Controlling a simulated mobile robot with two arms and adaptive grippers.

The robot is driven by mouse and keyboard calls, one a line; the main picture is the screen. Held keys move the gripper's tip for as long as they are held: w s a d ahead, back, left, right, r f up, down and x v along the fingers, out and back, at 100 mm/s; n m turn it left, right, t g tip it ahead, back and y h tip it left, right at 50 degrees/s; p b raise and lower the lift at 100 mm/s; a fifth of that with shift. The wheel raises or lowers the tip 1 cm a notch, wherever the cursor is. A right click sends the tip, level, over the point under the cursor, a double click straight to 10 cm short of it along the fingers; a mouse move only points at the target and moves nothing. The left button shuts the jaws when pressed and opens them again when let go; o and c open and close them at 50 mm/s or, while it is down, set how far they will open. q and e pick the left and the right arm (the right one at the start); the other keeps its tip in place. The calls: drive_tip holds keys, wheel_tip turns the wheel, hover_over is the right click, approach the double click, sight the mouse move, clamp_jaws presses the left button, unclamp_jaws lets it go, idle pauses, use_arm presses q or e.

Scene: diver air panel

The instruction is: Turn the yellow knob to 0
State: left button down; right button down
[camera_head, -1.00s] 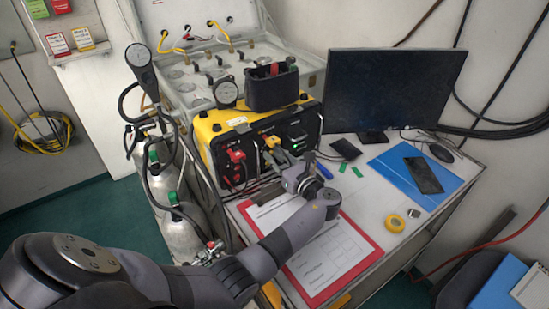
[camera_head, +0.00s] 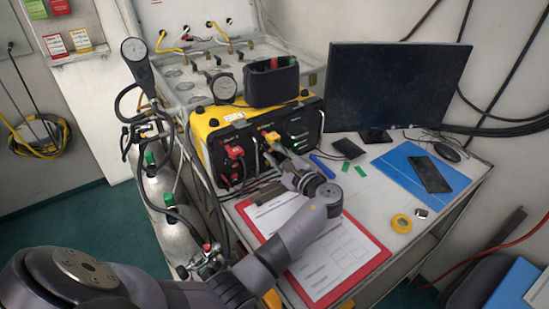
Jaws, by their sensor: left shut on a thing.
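The yellow knob (camera_head: 270,136) is on the front face of the yellow and black air panel box (camera_head: 207,124), right of a red knob (camera_head: 234,152). My left arm reaches in from the lower left over the desk. My left gripper (camera_head: 275,146) is at the panel front, with its fingers shut on the yellow knob. The fingers hide part of the knob, and its scale and the 0 mark are too small to read. My right gripper is not in view.
A red clipboard (camera_head: 375,249) with paper lies under my left arm. A monitor (camera_head: 395,88) stands right of the panel. Gas cylinders (camera_head: 160,190) with hoses stand at its left. A yellow tape roll (camera_head: 401,223) and a blue folder (camera_head: 399,168) lie on the desk.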

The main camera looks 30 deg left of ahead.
use_arm(q)
drive_tip(key=shift+n+b, duration=0.3)
drive_tip(key=shift+n, duration=0.3)
drive_tip(key=c, duration=1.4)
unclamp_jaws()
drive_tip(key=shift+c, duration=0.2)
